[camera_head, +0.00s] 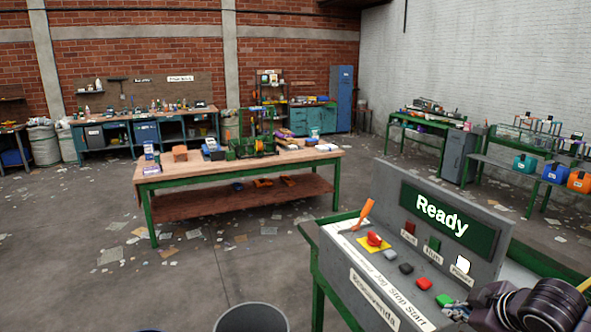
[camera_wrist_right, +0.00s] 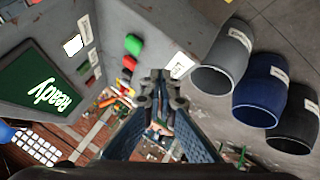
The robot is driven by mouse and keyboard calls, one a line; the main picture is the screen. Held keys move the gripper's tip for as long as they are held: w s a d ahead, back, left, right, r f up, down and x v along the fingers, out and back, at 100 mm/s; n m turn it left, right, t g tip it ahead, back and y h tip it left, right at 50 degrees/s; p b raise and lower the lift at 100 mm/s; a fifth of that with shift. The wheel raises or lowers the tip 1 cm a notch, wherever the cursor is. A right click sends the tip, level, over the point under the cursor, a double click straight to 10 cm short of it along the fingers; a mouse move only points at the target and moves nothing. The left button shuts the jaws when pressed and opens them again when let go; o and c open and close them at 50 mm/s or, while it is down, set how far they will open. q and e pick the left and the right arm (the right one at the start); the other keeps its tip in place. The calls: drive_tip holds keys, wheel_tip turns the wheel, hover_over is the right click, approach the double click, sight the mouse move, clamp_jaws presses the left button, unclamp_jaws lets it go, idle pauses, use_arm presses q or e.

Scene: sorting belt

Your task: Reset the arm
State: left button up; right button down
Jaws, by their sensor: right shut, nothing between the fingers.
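My right gripper (camera_head: 456,311) is at the lower right of the head view, close to the front right corner of the control console (camera_head: 372,180). Its fingers are shut with nothing between them, and they also show in the wrist view (camera_wrist_right: 160,78). The green button (camera_head: 444,300) and red button (camera_head: 424,283) are just left of the fingertips in the head view. I cannot tell whether the fingers touch the console. The console screen (camera_head: 440,216) reads "Ready". My left gripper is not in view.
An orange lever (camera_head: 366,211) and a red knob (camera_head: 375,239) rise from the console. A grey bin (camera_wrist_right: 222,68), a blue bin (camera_wrist_right: 260,100) and a black bin (camera_wrist_right: 292,130) stand on the floor. A green-framed worktable (camera_head: 235,200) stands beyond open floor.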

drive_tip(key=s+a+f+m+g+y, duration=0.1)
drive_tip(key=s+a+f+g, duration=0.1)
drive_tip(key=s+a+f, duration=1.2)
drive_tip(key=s+f+m+g+h, duration=0.1)
drive_tip(key=s+f+m+g, duration=0.2)
drive_tip(key=s, duration=0.5)
drive_tip(key=s+f+m+h, duration=0.1)
drive_tip(key=s+f+m, duration=0.25)
drive_tip(key=s, duration=0.45)
drive_tip(key=s+f+g+b, duration=0.25)
drive_tip(key=f+b, duration=0.35)
drive_tip(key=f, duration=2.8)
use_arm(q)
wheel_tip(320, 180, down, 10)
drive_tip(key=b, duration=0.4)
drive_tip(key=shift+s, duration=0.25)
use_arm(e)
drive_tip(key=s+d+f, duration=0.2)
drive_tip(key=s+f, duration=1.5)
drive_tip(key=f, duration=0.1)
drive_tip(key=shift+s+d, duration=0.15)
drive_tip(key=shift+d, duration=0.05)
